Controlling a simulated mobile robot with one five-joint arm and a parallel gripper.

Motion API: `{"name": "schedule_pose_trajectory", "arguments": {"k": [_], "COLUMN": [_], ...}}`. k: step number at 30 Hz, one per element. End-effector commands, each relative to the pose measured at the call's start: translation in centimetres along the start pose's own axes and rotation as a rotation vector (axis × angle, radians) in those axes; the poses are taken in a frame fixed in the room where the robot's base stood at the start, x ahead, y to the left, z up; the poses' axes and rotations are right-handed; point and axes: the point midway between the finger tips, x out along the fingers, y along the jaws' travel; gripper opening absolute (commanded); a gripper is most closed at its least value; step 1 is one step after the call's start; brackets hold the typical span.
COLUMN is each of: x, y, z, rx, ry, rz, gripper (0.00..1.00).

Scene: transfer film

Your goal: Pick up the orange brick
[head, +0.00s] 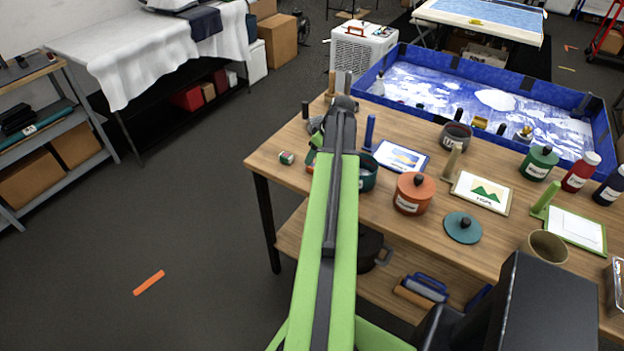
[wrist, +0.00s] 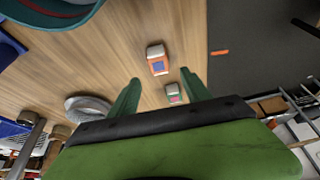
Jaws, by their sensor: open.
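In the wrist view, a small block with orange sides and a blue patch on its pale top (wrist: 157,60) sits on the wooden table; I take it as the orange brick. It lies just beyond my fingertips, roughly in line with the gap between them. My gripper (wrist: 161,76) is open, its two green fingers apart with nothing held. A second small block with a pink and green top (wrist: 173,91) shows between the fingers in the picture, apart from them. In the head view, my arm hides most of the area around the gripper, and I cannot clearly make out the orange brick.
The wooden table (wrist: 105,60) holds pots, including an orange pot (head: 411,196) and a teal pot (wrist: 50,12). A small block (head: 286,157) is near the table's left edge. An orange strip (head: 149,283) lies on the open floor at left. A blue-walled tray (head: 600,125) stands behind.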

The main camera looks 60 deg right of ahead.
Motion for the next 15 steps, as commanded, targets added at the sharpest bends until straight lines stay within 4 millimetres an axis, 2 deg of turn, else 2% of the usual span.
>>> {"name": "schedule_pose_trajectory", "arguments": {"k": [1, 5, 8, 15], "x": [1.1, 0.9, 1.5, 5.7], "y": [0.0, 0.0, 0.0, 0.1], "z": [0.2, -0.1, 0.0, 0.3], "rx": [0.0, 0.0, 0.0, -0.001], "ry": [0.0, 0.0, 0.0, 0.0], "rz": [0.0, 0.0, 0.0, -0.001], "gripper": [0.56, 0.56, 0.56, 0.56]}}
